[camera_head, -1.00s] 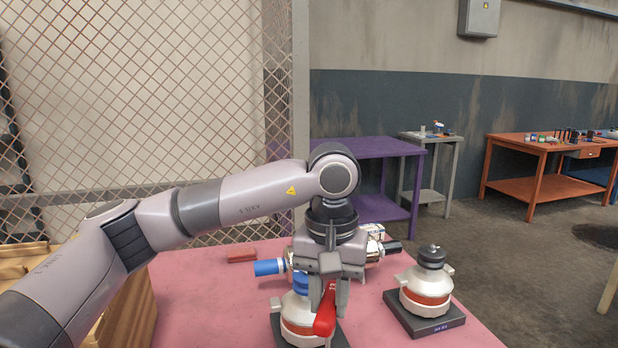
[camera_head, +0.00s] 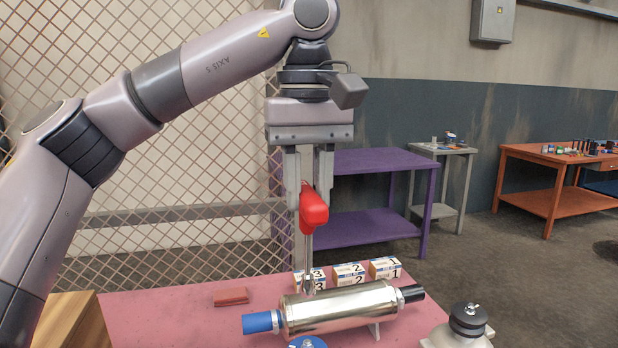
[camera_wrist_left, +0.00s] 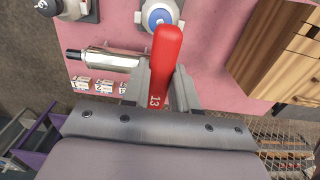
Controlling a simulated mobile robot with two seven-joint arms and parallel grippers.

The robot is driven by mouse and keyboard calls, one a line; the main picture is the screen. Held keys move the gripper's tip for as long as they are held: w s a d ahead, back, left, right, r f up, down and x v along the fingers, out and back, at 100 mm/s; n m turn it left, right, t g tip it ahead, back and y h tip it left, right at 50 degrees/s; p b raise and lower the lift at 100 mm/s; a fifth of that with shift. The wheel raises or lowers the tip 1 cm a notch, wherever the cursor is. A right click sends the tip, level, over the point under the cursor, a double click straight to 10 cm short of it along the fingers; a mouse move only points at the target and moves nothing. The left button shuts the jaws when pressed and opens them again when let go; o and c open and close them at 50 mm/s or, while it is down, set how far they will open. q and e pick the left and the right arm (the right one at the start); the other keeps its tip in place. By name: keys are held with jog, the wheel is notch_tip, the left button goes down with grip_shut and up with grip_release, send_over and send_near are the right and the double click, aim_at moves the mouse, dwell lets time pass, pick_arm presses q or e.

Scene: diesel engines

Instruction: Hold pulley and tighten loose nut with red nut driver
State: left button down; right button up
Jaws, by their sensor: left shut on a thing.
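My left gripper (camera_head: 308,195) is shut on the red nut driver (camera_head: 314,209) and holds it up above the pink table. The driver's metal shaft points down, its tip in front of the numbered boxes in the head view. In the left wrist view the red handle (camera_wrist_left: 164,62) shows the number 13 between the fingers. A pulley with a blue top (camera_head: 308,342) is cut off at the bottom of the head view; it also shows in the left wrist view (camera_wrist_left: 158,16). A second pulley with a dark top (camera_head: 468,318) stands at the right. My right gripper is out of view.
A shiny metal cylinder (camera_head: 340,309) with blue and black ends lies across the table (camera_head: 170,318). Numbered boxes (camera_head: 384,268) stand behind it. A red block (camera_head: 231,296) lies at left, near a wooden cabinet (camera_head: 70,322). A mesh fence (camera_head: 200,130) stands behind.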

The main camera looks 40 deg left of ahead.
pick_arm(q)
jog(key=shift+s+f, duration=0.1)
jog(key=shift+f, duration=3.7)
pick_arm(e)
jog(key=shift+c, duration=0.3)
